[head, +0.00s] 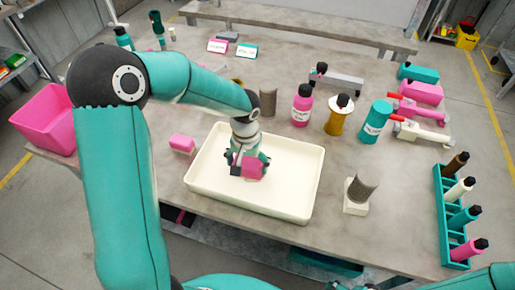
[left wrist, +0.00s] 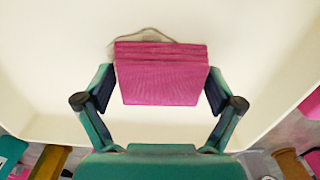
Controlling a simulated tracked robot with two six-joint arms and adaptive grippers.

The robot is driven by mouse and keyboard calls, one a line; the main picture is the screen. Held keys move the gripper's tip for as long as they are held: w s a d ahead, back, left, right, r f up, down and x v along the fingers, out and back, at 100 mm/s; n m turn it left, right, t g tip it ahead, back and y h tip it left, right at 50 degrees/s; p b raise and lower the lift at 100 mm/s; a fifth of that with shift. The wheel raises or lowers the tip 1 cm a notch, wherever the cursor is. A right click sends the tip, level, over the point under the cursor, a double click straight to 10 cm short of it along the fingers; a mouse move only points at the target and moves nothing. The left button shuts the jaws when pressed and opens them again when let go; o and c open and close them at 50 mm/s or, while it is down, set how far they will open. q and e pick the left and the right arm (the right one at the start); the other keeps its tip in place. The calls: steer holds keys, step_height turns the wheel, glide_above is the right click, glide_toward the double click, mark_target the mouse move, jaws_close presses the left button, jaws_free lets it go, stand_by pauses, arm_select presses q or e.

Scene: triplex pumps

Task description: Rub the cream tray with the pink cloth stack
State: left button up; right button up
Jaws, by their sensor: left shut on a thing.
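The cream tray (head: 292,191) is a shallow rectangular tray on the grey table, with raised rims. My left gripper (head: 250,168) is inside the tray's outline, left of its middle, pointing down. It is shut on the pink cloth stack (head: 254,172). In the left wrist view the pink cloth stack (left wrist: 160,75) sits between the two fingers of my left gripper (left wrist: 160,92), with the cream tray's floor (left wrist: 60,60) behind it. I cannot tell whether the stack's underside touches the floor. My right gripper is not in view.
A pink block (head: 182,143) lies just left of the tray. A mesh cylinder on a cream base (head: 357,209) stands close to its right. A pink bottle (head: 302,104), a yellow bottle (head: 339,116) and a teal bottle (head: 374,122) stand behind. A teal rack (head: 450,225) is at the right edge.

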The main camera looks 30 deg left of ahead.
mark_target(257, 166)
arm_select(q)
steer(key=shift+s+a+r+p, duration=0.1)
steer(key=shift+a+r+p, duration=0.05)
steer(key=shift+a+p, duration=0.2)
steer(key=shift+w+d+f+b, duration=0.15)
steer(key=shift+d+b, duration=0.25)
steer(key=shift+d, duration=0.1)
steer(key=shift+w+d+f+b, duration=0.1)
steer(key=shift+d+f+b, duration=0.05)
steer(key=shift+d+b, duration=0.3)
steer(key=shift+w+d, duration=0.15)
steer(key=shift+d, duration=0.65)
step_height(257, 166, up, 8)
steer(key=p, duration=0.5)
steer(key=shift+r, duration=0.15)
